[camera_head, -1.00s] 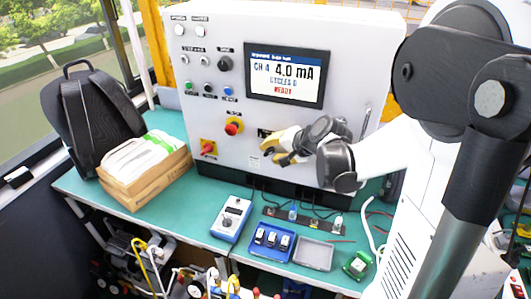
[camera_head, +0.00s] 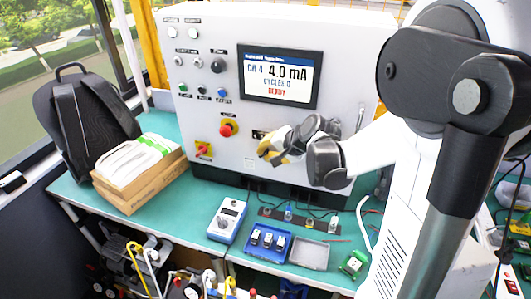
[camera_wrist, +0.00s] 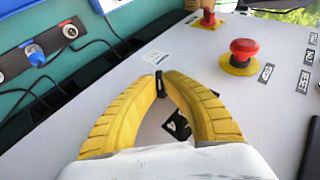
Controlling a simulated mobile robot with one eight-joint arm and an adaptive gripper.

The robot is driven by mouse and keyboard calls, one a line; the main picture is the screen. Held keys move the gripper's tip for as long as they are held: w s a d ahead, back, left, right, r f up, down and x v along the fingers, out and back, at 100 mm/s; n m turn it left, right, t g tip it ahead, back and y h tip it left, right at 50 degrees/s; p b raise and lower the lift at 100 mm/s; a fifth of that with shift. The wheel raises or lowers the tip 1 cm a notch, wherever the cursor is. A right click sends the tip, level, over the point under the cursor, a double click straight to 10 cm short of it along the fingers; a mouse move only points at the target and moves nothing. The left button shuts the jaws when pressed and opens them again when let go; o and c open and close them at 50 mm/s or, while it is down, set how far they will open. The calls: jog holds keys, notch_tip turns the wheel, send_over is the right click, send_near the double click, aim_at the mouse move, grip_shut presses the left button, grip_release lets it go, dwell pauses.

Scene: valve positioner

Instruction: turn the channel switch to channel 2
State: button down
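The channel switch (camera_wrist: 160,84) appears as a small narrow black handle on the grey panel (camera_wrist: 110,105) in the wrist view. My gripper's (camera_wrist: 162,76) curved yellow fingers stand on either side of it, their tips close together and apparently closed on it. A black label (camera_wrist: 178,125) with white marking shows between the fingers, partly covered. In the head view my gripper (camera_head: 268,154) is at the lower middle of the panel and hides the switch. The display (camera_head: 279,77) reads CH 4, 4.0 mA, with CYCLES 0 and a red line below.
A red mushroom button (camera_head: 227,130) and a red rotary handle (camera_head: 203,150) sit left of my gripper. A black knob (camera_head: 218,65) is higher up. On the green bench stand a handheld meter (camera_head: 227,221), a blue tray (camera_head: 251,251) and a grey tray (camera_head: 323,254).

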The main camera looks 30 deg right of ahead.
jog(key=shift+w+a+r+g+h+p, duration=0.1)
jog(key=shift+r+g+h+p, duration=0.2)
jog(key=shift+g+h+p, duration=0.4)
jog(key=shift+w+a+n+g+h+p, duration=0.15)
jog(key=shift+n+g+h+p, duration=0.45)
jog(key=shift+g+h+p, duration=0.45)
jog(key=shift+w+a+f+n+g+h, duration=0.1)
jog(key=shift+n+g+h, duration=0.2)
jog(key=shift+g+h, duration=0.85)
jog(key=shift+n+g+h, duration=0.3)
jog(key=shift+g+h, duration=0.4)
jog(key=shift+g, duration=0.3)
jog(key=c, duration=1.5)
grip_release()
jog(key=shift+f, duration=0.1)
